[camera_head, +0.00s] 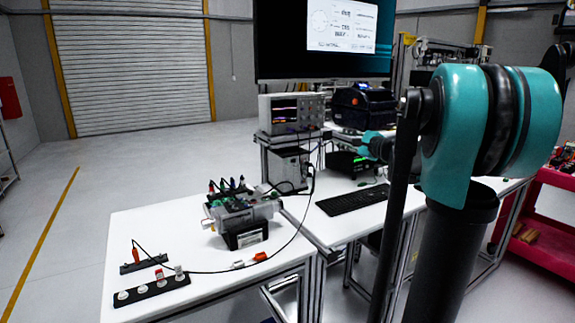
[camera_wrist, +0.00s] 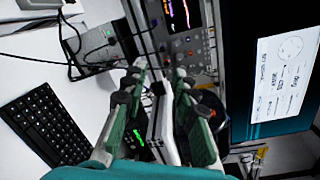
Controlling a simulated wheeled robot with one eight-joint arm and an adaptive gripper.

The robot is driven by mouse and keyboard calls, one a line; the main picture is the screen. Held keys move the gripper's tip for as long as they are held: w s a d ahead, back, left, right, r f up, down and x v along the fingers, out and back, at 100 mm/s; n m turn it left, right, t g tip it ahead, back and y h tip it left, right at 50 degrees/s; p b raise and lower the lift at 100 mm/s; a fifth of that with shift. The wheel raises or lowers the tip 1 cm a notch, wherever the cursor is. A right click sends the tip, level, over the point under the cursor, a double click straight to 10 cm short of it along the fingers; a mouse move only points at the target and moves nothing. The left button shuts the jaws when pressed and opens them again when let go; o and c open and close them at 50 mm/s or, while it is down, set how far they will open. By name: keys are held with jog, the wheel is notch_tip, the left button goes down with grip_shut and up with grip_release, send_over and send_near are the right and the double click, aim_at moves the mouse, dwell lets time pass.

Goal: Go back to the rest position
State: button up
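My gripper (camera_wrist: 158,82) is open in the wrist view, its two green-padded fingers apart. I see no object held between them; a pale frame post shows behind the gap. In the head view, a teal part of my arm shows in front of the bench equipment, and the fingers cannot be made out clearly. A servo unit (camera_head: 245,218) with several coloured plugs on top sits on the white table (camera_head: 205,290), well away from my gripper. A black cable with an orange connector (camera_head: 260,257) loops over the table's right side.
A keyboard (camera_head: 353,200) lies on the second bench; it also shows in the wrist view (camera_wrist: 45,122). An oscilloscope (camera_head: 292,113) and a large monitor (camera_head: 322,40) stand at the back. A black strip with knobs (camera_head: 152,290) lies at the front left. The floor at left is clear.

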jog(key=s+a+f+n+g+h, duration=0.1)
jog(key=s+a+f+n+g, duration=0.3)
jog(key=s+f, duration=0.45)
jog(key=s+a+f+n+g+h, duration=0.15)
jog(key=s+a+f+n, duration=0.3)
jog(key=s+f, duration=0.45)
jog(key=s+d+f+n+g+h, duration=0.2)
jog(key=s+d+f+n+h, duration=0.1)
jog(key=s+f, duration=0.6)
jog(key=s+d+f+n+g+h, duration=0.3)
jog(key=s+d+f+n, duration=0.2)
jog(key=s+f, duration=0.4)
jog(key=shift+s+f+n+h, duration=0.35)
jog(key=shift+s+f+n, duration=0.1)
jog(key=shift+s, duration=0.55)
jog(key=shift+a+r, duration=0.1)
